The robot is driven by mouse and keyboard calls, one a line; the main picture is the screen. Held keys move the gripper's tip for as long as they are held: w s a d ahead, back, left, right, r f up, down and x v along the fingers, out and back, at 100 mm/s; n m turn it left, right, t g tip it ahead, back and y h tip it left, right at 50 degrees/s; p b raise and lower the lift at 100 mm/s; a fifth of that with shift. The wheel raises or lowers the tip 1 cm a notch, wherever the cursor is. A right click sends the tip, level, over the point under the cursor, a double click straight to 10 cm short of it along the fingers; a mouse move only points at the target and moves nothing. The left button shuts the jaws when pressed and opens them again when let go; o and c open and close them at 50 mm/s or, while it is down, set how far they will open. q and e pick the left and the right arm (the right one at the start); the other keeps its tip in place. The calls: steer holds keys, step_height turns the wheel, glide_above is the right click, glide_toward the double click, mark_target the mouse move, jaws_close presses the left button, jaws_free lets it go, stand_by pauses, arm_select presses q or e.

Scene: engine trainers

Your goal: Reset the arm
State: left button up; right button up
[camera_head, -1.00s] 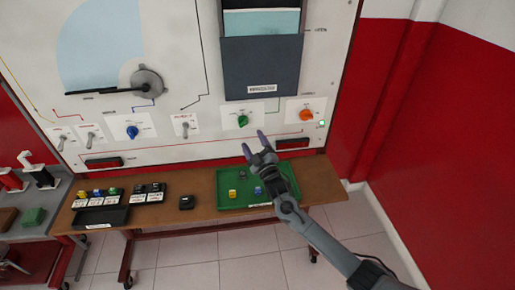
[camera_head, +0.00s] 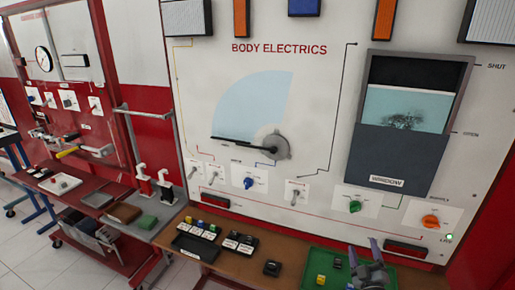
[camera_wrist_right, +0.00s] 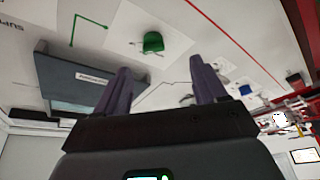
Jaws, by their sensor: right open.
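My right gripper (camera_head: 365,250) is at the bottom right of the head view, above the green tray (camera_head: 402,277) and in front of the lower edge of the Body Electrics board (camera_head: 310,110). In the right wrist view its two purple fingers (camera_wrist_right: 162,85) stand wide apart with nothing between them. The green knob (camera_wrist_right: 153,42) on the board lies beyond the fingertips in that view, apart from them. It also shows in the head view (camera_head: 354,206), above the gripper. My left gripper is not in view.
An orange knob (camera_head: 430,220), a blue knob (camera_head: 249,183) and toggle switches line the board's lower part. A brown bench (camera_head: 233,262) below carries small relay blocks (camera_head: 240,240) and a black block (camera_head: 272,268). A red bench (camera_head: 90,195) stands at the left.

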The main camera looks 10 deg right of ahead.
steer(key=shift+g+y, duration=0.6)
steer(key=shift+g, duration=0.3)
steer(key=s+a+f, duration=0.1)
steer(key=s+f, duration=0.1)
steer(key=f, duration=0.1)
steer(key=s+a+f, duration=0.2)
steer(key=s+f, duration=0.1)
steer(key=s+a+f, duration=0.1)
steer(key=s+f, duration=0.1)
steer(key=f, duration=0.1)
steer(key=shift+s+a+f, duration=0.25)
steer(key=shift+a+f, duration=0.05)
steer(key=shift+f, duration=0.05)
steer(key=s+a+f+m+g+y, duration=0.1)
steer(key=s+a+f+g+y, duration=0.3)
steer(key=s+a, duration=0.65)
steer(key=s+a+r+m+g, duration=0.15)
steer(key=s+a+g, duration=0.3)
steer(key=s, duration=0.45)
steer(key=s+a+r+m+g, duration=0.1)
steer(key=s+a+r+g, duration=0.15)
steer(key=s+g, duration=0.5)
step_height(320, 180, up, 37)
steer(key=s+t+p, duration=0.1)
steer(key=s+p, duration=0.1)
steer(key=p, duration=3.7)
steer(key=shift+a+y, duration=0.2)
steer(key=shift+y, duration=0.2)
steer(key=shift+r+m, duration=0.1)
steer(key=shift+m, duration=0.15)
